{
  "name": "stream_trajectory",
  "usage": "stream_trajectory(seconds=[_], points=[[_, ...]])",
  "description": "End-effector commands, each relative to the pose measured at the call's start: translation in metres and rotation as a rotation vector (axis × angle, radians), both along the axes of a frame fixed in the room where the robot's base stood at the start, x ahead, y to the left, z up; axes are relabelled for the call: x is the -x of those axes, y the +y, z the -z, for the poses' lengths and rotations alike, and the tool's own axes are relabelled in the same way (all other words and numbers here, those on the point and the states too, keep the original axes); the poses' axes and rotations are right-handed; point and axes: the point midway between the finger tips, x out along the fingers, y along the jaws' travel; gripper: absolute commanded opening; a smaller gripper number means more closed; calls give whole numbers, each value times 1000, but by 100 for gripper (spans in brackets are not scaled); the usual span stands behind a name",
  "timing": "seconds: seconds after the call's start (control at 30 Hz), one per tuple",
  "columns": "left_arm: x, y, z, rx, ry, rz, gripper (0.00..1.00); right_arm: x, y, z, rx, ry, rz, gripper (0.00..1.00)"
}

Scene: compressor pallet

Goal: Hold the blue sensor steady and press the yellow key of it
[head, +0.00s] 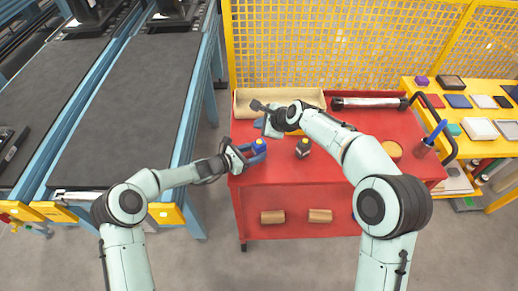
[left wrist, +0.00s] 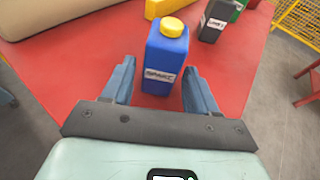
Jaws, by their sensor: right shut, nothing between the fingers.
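The blue sensor (head: 259,146) looks like a blue bottle-shaped body with a yellow round top, standing upright on the red cart near its left edge. In the left wrist view the sensor (left wrist: 165,58) shows a white label and its yellow key (left wrist: 172,27) on top. My left gripper (left wrist: 157,72) is open, with one finger on each side of the sensor's body. A gap shows at the left finger; the right finger is very close, and contact is unclear. My right gripper (head: 260,124) is shut and empty, above the cart behind the sensor in the head view.
A dark bottle (head: 302,148) stands right of the sensor on the red cart (head: 330,172). A red cup with a blue item (head: 424,148) stands at the right. A yellow mesh fence (head: 340,45) rises behind.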

Motion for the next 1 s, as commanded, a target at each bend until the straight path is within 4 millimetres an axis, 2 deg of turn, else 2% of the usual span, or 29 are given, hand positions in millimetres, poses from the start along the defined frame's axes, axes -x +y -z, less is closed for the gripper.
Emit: stream_trajectory(seconds=[0.3, 0.43, 0.8, 1.0], points=[[0, 1, 0, 0, 0, 0, 70, 0, 0, 0, 0, 0, 0, 0], [4, 9, -3, 0, -1, -3, 70, 0, 0, 0, 0, 0, 0, 0], [44, 67, -25, -2, 0, -4, 70, 0, 0, 0, 0, 0, 0, 0], [60, 89, -33, -1, 0, -1, 70, 0, 0, 0, 0, 0, 0, 0]])
